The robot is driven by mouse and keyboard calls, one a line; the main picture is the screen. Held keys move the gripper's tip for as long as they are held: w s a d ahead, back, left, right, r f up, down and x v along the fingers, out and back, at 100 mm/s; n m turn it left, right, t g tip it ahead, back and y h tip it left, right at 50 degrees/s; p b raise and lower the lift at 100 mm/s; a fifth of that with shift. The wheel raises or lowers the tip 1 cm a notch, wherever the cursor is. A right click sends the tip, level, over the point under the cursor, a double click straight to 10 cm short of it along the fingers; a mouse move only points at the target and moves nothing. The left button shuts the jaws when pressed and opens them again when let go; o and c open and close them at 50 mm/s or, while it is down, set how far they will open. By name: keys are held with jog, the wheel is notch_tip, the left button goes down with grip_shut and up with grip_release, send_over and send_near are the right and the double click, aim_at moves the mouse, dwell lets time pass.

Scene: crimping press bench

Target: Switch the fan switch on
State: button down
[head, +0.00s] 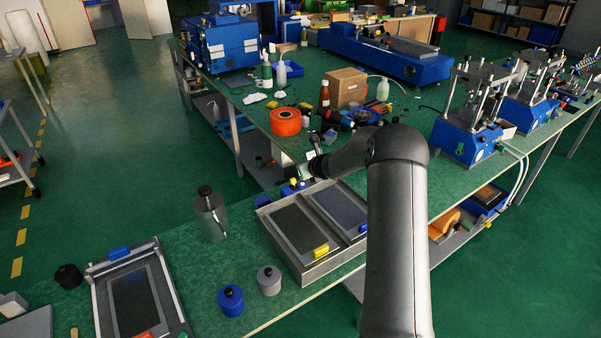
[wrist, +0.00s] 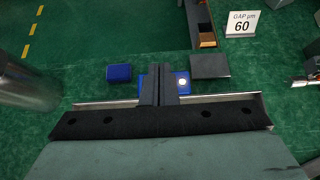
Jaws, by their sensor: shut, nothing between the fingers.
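In the wrist view my gripper (wrist: 161,72) points down with its two dark fingers side by side and shut, with nothing held. Just beyond and partly behind the fingers is a small blue box (wrist: 184,88) with a round white spot on top. It may be the fan switch, but no label or lever shows, and I cannot tell its on or off state. Whether the fingers touch it is unclear. In the head view my gripper (head: 312,168) is over the bench behind the double tray, near small blue items (head: 293,189).
A blue block (wrist: 118,73) and a grey block (wrist: 210,66) flank the fingers. A "GAP µm 60" sign (wrist: 241,23) stands at the upper right.

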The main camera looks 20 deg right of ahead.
jog(key=shift+s+d+r+p, duration=0.1)
jog(key=shift+s+r+p, duration=0.1)
jog(key=shift+r, duration=0.45)
jog(key=shift+s+d+r+p, duration=0.1)
jog(key=shift+s+r+p, duration=0.15)
jog(key=shift+r, duration=0.45)
jog(key=shift+s+r+p, duration=0.2)
jog(key=shift+r, duration=0.45)
